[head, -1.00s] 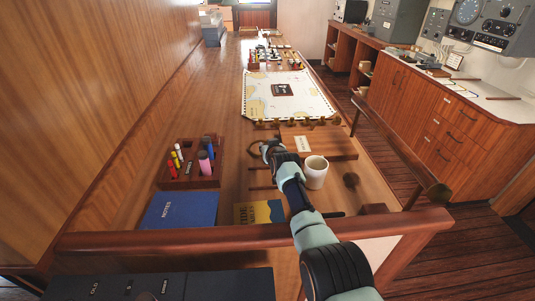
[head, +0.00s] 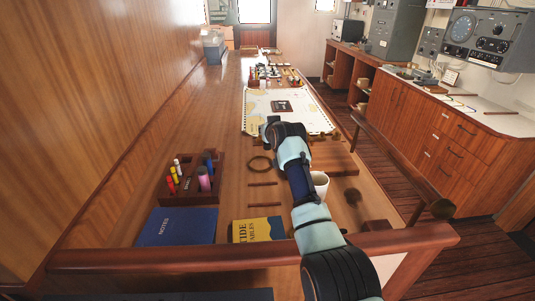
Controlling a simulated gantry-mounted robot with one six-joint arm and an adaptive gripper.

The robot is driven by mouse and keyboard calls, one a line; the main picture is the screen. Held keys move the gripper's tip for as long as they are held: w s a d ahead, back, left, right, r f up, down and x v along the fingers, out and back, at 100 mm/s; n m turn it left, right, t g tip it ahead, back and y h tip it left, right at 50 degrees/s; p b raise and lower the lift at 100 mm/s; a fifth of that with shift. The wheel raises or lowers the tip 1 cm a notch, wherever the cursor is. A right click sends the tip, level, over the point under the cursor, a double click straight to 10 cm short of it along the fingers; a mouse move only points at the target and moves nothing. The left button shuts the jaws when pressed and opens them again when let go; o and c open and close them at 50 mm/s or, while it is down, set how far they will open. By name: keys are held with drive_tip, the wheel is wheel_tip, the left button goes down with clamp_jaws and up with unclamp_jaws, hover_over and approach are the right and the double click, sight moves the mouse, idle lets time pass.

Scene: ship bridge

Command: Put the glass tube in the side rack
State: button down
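I cannot make out a glass tube in the head view. A wooden rack (head: 163,192) holding several coloured marker-like sticks stands on the left of the table; I cannot tell whether it is the side rack. My gripper (head: 268,128) is over the table near the front edge of the white chart, beyond the wooden rack and to its right. My own wrist hides much of it, so I cannot see whether its fingers are apart or hold anything.
A wooden box (head: 335,160) and a white mug (head: 321,181) lie partly behind my arm. A blue notes book (head: 178,227) and yellow tide tables book (head: 258,229) are in front. The chart (head: 258,103) lies beyond.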

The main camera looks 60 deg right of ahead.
wheel_tip(320, 180, up, 6)
drive_tip(key=shift+r, duration=0.2)
